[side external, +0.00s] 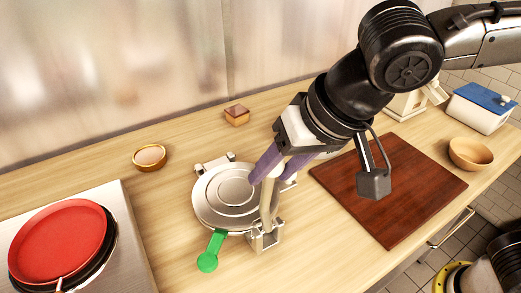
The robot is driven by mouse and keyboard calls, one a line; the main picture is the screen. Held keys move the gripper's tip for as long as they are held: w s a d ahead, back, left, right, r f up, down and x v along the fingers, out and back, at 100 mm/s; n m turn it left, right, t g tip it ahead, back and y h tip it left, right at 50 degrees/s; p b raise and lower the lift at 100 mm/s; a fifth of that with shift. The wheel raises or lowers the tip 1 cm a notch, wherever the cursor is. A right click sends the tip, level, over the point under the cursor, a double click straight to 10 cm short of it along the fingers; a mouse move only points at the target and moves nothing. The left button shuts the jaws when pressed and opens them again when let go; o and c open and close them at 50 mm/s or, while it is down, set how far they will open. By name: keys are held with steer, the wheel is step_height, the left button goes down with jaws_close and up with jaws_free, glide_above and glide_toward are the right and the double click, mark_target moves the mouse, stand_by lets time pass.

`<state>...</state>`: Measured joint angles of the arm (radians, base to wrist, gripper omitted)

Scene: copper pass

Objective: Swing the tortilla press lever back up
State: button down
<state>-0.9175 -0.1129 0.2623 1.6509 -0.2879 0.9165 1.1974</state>
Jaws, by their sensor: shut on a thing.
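The tortilla press (222,196) sits on the wooden counter in the side external view, its round silver plates lying closed together. A green tab (210,251) sticks out from its front edge. The pale lever (267,212) stands nearly upright from a bracket at the press's front right. My gripper (274,174), with purple fingers, is above the right side of the press and shut on the upper end of the lever. The fingers and the lever's top overlap, so the exact contact is partly hidden.
A red pan (58,240) rests on the steel stove at left. A small bowl (149,157) and a wooden box (236,115) stand behind the press. A dark cutting board (400,200), a wooden bowl (471,153) and a blue-lidded container (482,108) are at right.

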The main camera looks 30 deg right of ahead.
steer(key=shift+s+f, duration=0.35)
steer(key=shift+s, duration=0.45)
steer(key=shift+c, duration=1.9)
jaws_free()
steer(key=shift+w+d+r, duration=0.1)
steer(key=v, duration=1.3)
steer(key=shift+r, duration=0.35)
